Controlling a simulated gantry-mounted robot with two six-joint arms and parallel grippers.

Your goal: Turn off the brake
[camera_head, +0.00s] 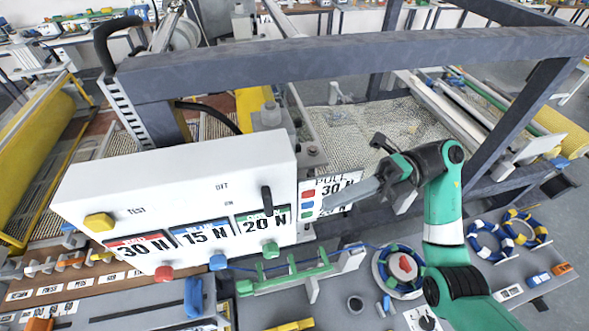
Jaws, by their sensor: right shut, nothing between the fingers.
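A white control box (170,185) fills the left middle, with "OFF" printed above "ON" on its front. A black lever (267,200) sticks out near the box's right end, to the right of these words. I cannot tell for sure if this lever is the brake, nor which position it is in. My right gripper (328,206) is shut and empty. Its grey fingers point left, to the right of the lever and apart from it, over the small "PULL 30 N" sign (340,181). My left gripper is not in view.
A yellow knob (99,222) is on the box's left. Red (164,273), blue (218,262) and green (271,250) knobs sit below its 30 N, 15 N and 20 N labels. A grey frame beam (350,62) crosses above. Coloured rings (489,241) lie at right.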

